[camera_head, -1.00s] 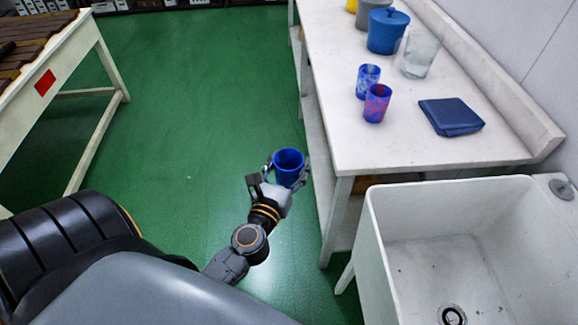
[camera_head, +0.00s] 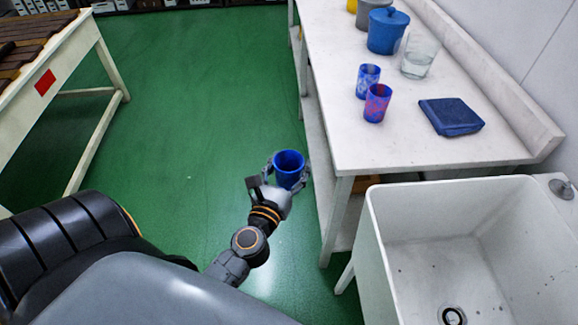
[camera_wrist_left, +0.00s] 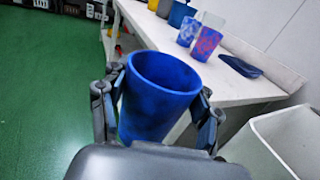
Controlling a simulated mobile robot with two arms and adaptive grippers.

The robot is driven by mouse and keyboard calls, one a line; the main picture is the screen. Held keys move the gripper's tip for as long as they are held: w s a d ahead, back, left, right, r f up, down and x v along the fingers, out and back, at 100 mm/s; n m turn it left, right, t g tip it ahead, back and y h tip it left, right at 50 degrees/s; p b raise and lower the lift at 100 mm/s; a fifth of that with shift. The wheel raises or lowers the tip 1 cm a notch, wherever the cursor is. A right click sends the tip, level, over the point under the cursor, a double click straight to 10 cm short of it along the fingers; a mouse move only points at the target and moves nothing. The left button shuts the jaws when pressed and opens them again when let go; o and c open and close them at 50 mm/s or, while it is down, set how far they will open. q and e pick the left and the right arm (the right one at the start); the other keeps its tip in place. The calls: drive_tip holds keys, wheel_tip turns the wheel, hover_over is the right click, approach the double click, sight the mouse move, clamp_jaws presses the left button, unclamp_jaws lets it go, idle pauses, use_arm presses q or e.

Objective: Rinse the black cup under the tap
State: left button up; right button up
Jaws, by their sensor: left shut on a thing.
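My left gripper (camera_head: 287,175) is shut on a blue cup (camera_head: 289,163), held upright over the green floor left of the sink. In the left wrist view the cup (camera_wrist_left: 158,95) stands between both fingers, with its open rim up; its lower part is hidden by the gripper. No black cup shows in either view. The white sink (camera_head: 383,235) stands at the right, with a drain (camera_head: 452,315) in its floor. The tap itself is not clearly seen; a round grey fitting (camera_head: 562,188) sits on the sink's back right corner. My right gripper is out of view.
A white table (camera_head: 420,155) behind the sink bears two patterned cups (camera_head: 368,80) (camera_head: 377,103), a clear glass (camera_head: 419,56), a blue lidded pot (camera_head: 388,32) and a folded dark blue cloth (camera_head: 450,116). Another table (camera_head: 85,50) stands at the left. Green floor lies open between.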

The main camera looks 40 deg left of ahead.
use_arm(q)
drive_tip(key=shift+w+a, duration=0.2)
drive_tip(key=shift+w, duration=0.05)
drive_tip(key=shift+s+d, duration=0.1)
drive_tip(key=shift+s, duration=0.05)
drive_tip(key=shift+s+d, duration=0.25)
drive_tip(key=shift+s, duration=0.05)
drive_tip(key=shift+w+a, duration=0.1)
drive_tip(key=shift+w+a, duration=0.25)
drive_tip(key=shift+w, duration=0.1)
drive_tip(key=shift+s+d, duration=0.1)
drive_tip(key=shift+s, duration=0.05)
idle(0.4)
drive_tip(key=shift+s+d, duration=0.25)
drive_tip(key=shift+s, duration=0.05)
drive_tip(key=shift+w+a, duration=0.1)
drive_tip(key=shift+w, duration=0.05)
drive_tip(key=shift+w+a, duration=0.25)
drive_tip(key=shift+w, duration=0.05)
